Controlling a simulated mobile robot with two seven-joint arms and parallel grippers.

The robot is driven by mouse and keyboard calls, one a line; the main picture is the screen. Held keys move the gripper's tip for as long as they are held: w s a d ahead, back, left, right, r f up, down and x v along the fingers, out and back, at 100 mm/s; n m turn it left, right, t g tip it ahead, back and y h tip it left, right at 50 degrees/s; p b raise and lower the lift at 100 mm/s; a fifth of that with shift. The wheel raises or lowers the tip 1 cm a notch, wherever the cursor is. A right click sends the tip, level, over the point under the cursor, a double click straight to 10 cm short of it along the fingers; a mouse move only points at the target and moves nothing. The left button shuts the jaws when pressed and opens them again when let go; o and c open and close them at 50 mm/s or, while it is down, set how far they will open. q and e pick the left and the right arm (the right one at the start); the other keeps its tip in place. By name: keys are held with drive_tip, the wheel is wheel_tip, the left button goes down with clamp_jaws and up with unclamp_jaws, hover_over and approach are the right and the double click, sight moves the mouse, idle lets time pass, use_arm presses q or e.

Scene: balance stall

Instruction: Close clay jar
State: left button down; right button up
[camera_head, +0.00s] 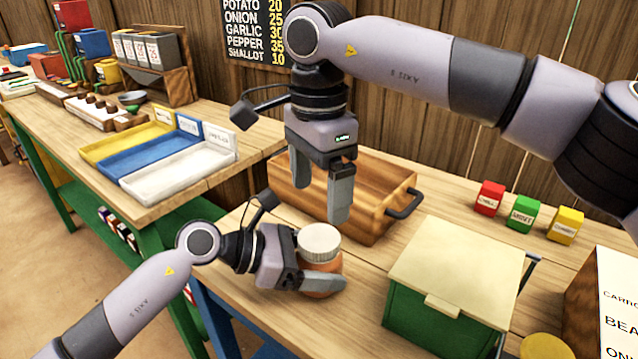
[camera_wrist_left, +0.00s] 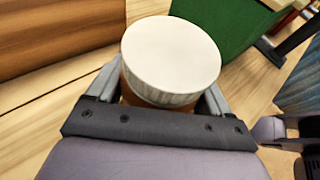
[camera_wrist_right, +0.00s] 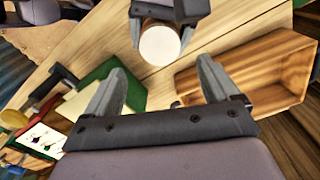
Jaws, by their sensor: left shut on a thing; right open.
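The clay jar (camera_head: 322,281) stands upright on the wooden table in the head view, its orange-brown body partly hidden by gripper fingers. A whitish lid (camera_head: 318,242) sits on top of it, and the lid also shows in the left wrist view (camera_wrist_left: 171,55) and the right wrist view (camera_wrist_right: 160,44). I cannot tell whether the lid is seated fully. My left gripper (camera_head: 325,284) is shut around the jar's body from the left. My right gripper (camera_head: 322,203) is open and empty, pointing down above and behind the jar, apart from the lid.
A wooden crate (camera_head: 376,217) with a dark handle stands behind the jar. A green box with a cream lid (camera_head: 458,268) is to the right. Small red (camera_head: 489,198), green (camera_head: 524,213) and yellow (camera_head: 565,225) boxes stand at the back. Coloured trays (camera_head: 160,163) lie on the left table.

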sight(319, 237)
drive_tip(key=shift+f, duration=4)
drive_tip(key=shift+c, duration=0.4)
drive_tip(key=c, duration=1)
drive_tip(key=m, duration=1)
drive_tip(key=o, duration=1.1)
drive_tip(key=shift+o, duration=0.2)
drive_tip(key=shift+r, duration=2.25)
